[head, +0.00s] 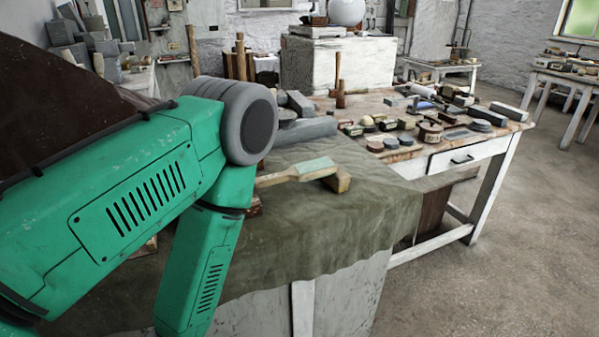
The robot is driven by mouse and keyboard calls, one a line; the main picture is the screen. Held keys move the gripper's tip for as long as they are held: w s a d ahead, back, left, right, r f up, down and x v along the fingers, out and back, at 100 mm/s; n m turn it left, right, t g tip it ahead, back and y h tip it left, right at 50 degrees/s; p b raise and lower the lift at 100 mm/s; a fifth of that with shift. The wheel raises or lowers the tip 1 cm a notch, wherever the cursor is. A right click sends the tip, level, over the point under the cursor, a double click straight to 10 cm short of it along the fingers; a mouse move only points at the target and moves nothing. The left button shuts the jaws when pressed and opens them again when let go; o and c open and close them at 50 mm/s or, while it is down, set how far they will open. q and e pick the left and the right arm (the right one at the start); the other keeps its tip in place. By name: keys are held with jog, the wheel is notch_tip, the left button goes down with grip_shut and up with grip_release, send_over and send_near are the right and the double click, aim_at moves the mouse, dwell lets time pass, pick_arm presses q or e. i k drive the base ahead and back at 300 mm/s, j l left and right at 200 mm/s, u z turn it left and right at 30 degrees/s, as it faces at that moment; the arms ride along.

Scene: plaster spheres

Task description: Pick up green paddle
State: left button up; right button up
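The green paddle (314,167) lies on the olive cloth (375,205) near the table's front edge. It has a pale green flat head and a light wooden handle pointing left. My green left arm comes in from the left, bends at a grey joint and runs down past the bottom edge. It covers the area left of the handle, and the handle's far end seems partly hidden by it. My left gripper is out of the picture. My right arm and gripper do not show.
A wooden block (338,181) sits against the paddle's right end. Grey slabs (304,130) lie behind it. Several tools and blocks crowd the bare tabletop to the right. A large white block (338,66) stands at the back. The floor (530,220) at right is clear.

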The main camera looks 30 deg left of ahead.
aim_at(323, 167)
jog(key=i+l+u, duration=0.15)
jog(key=u, duration=1.05)
jog(key=i+l+u, duration=0.15)
jog(key=l+u, duration=0.25)
jog(key=l, duration=0.45)
jog(key=l+u, duration=0.4)
jog(key=l, duration=0.45)
jog(key=l+u, duration=0.35)
jog(key=l, duration=0.55)
